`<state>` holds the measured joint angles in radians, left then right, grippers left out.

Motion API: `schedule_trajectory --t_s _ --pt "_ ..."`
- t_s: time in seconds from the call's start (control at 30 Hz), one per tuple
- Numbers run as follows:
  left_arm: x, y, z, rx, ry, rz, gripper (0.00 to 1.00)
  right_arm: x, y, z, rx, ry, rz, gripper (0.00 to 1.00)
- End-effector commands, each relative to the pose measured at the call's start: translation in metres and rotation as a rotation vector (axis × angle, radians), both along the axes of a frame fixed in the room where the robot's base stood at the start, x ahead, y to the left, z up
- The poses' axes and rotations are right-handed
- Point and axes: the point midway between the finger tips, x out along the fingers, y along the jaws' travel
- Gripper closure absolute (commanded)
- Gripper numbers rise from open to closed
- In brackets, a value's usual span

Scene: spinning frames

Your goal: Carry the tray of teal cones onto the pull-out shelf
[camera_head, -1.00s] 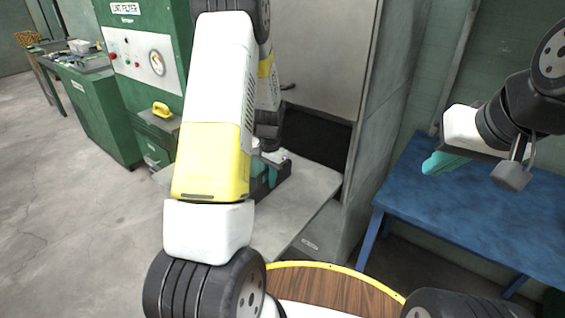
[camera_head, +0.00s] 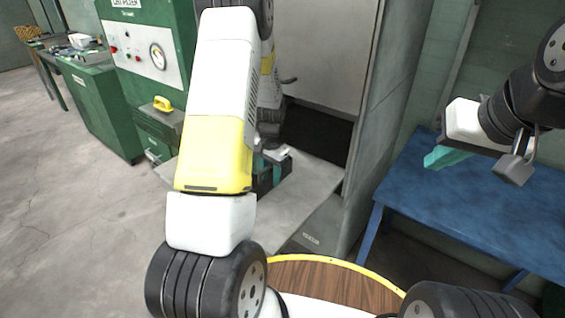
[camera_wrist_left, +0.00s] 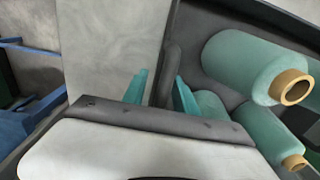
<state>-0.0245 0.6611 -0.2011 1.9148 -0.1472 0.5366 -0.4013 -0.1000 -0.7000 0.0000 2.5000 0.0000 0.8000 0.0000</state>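The dark tray (camera_head: 273,180) is on the grey slab past my left arm, which partly hides it. In the left wrist view, teal cones (camera_wrist_left: 245,65) with tan core ends lie inside the dark tray, right of my fingers. My left gripper (camera_wrist_left: 160,90) has its two teal fingers on either side of the tray's dark upright wall (camera_wrist_left: 171,70), with a gap showing on the left side. It looks open. My right gripper (camera_head: 446,158) is over the blue table, apart from the tray; whether its fingers are parted is unclear.
The light grey slab (camera_head: 317,183) is low, in front of a dark opening under a grey cabinet. A blue table (camera_head: 480,215) stands at right. Green machines (camera_head: 150,50) with a gauge stand at left. A round wooden top (camera_head: 325,284) with a yellow rim is near me.

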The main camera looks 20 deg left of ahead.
Motion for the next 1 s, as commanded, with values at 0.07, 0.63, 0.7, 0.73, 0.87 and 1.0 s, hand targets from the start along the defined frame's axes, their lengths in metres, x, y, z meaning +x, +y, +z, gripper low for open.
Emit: schedule_trajectory --t_s 0.07,0.63,0.7,0.73,0.87,1.0 --pt "0.001 0.0 0.009 0.0 -0.003 0.0 0.66 0.0 0.0 0.0 0.0 0.0 0.0 1.0" --pt "-0.001 -0.005 0.112 0.0 -0.003 0.0 0.66 0.0 0.0 0.0 0.0 0.0 0.0 1.0" --pt "-0.002 -0.005 0.118 -0.001 -0.003 0.0 0.66 0.0 0.0 0.0 0.0 0.0 0.0 1.0" --pt "-0.002 -0.006 0.12 -0.002 -0.005 0.002 0.66 0.0 0.0 0.0 0.0 0.0 0.0 1.0" --pt "-0.012 -0.011 0.146 -0.022 -0.041 0.025 0.66 0.0 0.0 0.0 0.0 0.0 0.0 1.0" --pt "-0.042 -0.026 0.198 -0.076 -0.126 0.083 0.66 0.0 0.0 0.0 0.0 0.0 0.0 1.0"
